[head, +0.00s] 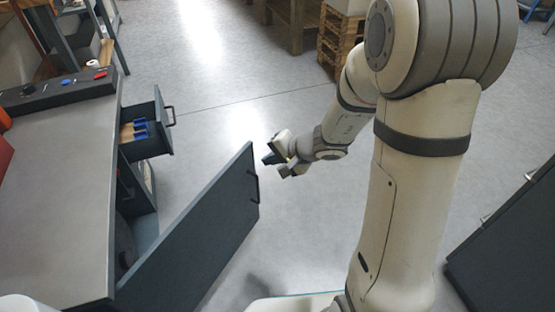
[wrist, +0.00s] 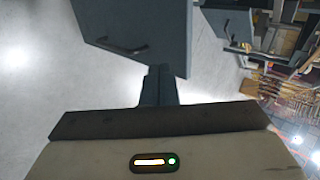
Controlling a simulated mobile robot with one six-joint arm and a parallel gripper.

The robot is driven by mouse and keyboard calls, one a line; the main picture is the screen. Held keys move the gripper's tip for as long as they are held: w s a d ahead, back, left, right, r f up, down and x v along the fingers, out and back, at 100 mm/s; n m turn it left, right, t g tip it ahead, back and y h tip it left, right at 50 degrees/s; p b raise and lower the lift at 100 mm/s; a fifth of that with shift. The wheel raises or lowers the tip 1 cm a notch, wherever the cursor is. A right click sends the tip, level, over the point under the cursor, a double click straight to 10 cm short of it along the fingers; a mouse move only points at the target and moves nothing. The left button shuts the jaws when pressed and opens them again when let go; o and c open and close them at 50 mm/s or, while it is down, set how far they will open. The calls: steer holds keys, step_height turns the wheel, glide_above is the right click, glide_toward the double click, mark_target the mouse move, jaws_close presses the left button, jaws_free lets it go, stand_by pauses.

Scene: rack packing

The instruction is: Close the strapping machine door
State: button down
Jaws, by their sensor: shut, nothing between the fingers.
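The strapping machine door (head: 195,240) is a dark grey panel, swung wide open from the grey-topped cabinet (head: 65,190). Its handle (head: 254,186) is a dark bar near the free edge. In the wrist view the door (wrist: 125,25) fills the upper middle, with its handle (wrist: 122,46) ahead and to the left of the fingers. My gripper (head: 268,158) is just right of the door's free upper corner in the head view, apart from the handle. In the wrist view my gripper (wrist: 158,72) has its fingers together and empty.
An open drawer (head: 148,130) with blue items juts from the cabinet above the door; it also shows in the wrist view (wrist: 228,25). Wooden pallets (head: 340,40) stand at the back. A dark cabinet (head: 510,240) is at right. The floor between is clear.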

mark_target(241, 160)
steer(key=shift+w+a+f+b, duration=0.2)
steer(key=shift+w+a+f, duration=0.4)
steer(key=shift+a, duration=0.4)
steer(key=shift+w+a+f+b, duration=0.15)
steer(key=shift+w+a+f, duration=0.25)
steer(key=shift+w+a, duration=0.5)
steer(key=shift+w+a+f+b, duration=0.2)
steer(key=shift+w+a+f, duration=0.35)
steer(key=shift+a, duration=0.6)
